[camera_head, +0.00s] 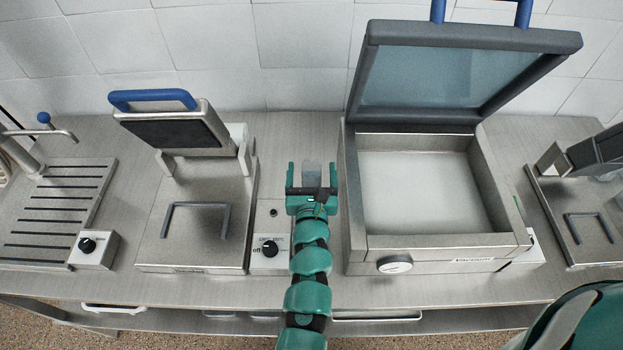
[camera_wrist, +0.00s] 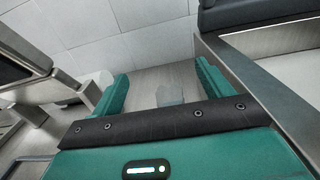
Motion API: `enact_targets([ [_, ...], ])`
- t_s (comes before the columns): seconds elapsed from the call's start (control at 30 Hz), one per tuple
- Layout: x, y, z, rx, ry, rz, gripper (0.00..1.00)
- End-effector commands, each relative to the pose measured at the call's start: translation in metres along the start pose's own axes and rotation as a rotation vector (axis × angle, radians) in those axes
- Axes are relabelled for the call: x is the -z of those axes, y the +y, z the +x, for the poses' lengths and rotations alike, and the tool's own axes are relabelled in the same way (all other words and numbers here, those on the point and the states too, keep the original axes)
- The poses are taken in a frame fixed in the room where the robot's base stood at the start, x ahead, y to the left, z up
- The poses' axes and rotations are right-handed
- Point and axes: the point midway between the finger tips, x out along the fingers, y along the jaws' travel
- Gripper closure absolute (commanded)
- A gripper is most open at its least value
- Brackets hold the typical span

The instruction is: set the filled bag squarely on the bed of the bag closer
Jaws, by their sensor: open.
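My gripper (camera_head: 312,186) is open over the counter, between the blue-handled press and the vacuum chamber. A small pale translucent piece (camera_head: 312,170) shows between its fingers; it also shows in the wrist view (camera_wrist: 170,93). It may be the bag, but I cannot tell, nor whether the fingers touch it. The press (camera_head: 152,232) at left has a raised dark-padded lid (camera_head: 170,132) and a flat bed with a U-shaped frame (camera_head: 194,206). A similar machine (camera_head: 568,205) at the right edge also has a U-shaped frame. Which one is the bag closer is unclear.
The vacuum chamber (camera_head: 352,245) stands right of my gripper, its glass lid (camera_head: 445,75) raised and its inside empty. A control box with a knob (camera_head: 270,248) sits left of my arm. A slotted drainer (camera_head: 60,205) is at far left. The tiled wall (camera_head: 300,45) closes the back.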

Motion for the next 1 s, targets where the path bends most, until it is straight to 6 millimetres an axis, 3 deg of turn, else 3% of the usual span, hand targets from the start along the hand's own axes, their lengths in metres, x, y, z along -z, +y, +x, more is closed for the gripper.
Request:
enact_targets([
  [0.17,0.034,0.0,0.0,-0.002,0.003,0.0,0.22],
  [0.27,0.035,0.001,0.0,-0.003,0.001,-0.004,0.22],
  [0.67,0.079,-0.001,0.0,0.0,0.002,-0.007,0.22],
  [0.8,0.074,0.0,0.017,0.0,-0.002,-0.003,0.22],
  [1.0,0.075,-0.001,0.026,0.001,-0.002,-0.003,0.22],
])
